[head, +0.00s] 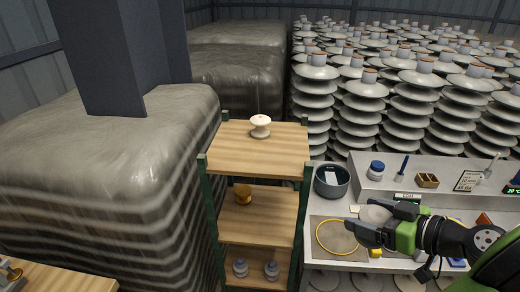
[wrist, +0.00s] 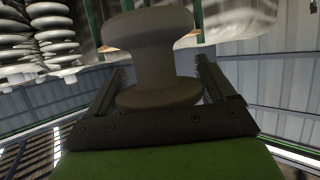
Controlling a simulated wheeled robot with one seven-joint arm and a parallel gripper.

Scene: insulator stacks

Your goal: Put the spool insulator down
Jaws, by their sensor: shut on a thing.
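My gripper (head: 364,218) is shut on a spool insulator (wrist: 152,55), held above the white workbench at the right. In the wrist view the spool looks dark grey in shade, with wide flanges and a narrow waist between my two fingers (wrist: 160,82). In the head view a pale part of the held spool (head: 375,214) shows between the fingers; the rest is hidden. Another cream spool insulator (head: 260,126) stands upright on the top board of the wooden shelf (head: 245,145), to the left of my gripper.
Lower shelf boards hold a brown-yellow piece (head: 242,194) and grey pieces (head: 271,270). Tall insulator stacks (head: 410,90) stand behind. The top board has bare room.

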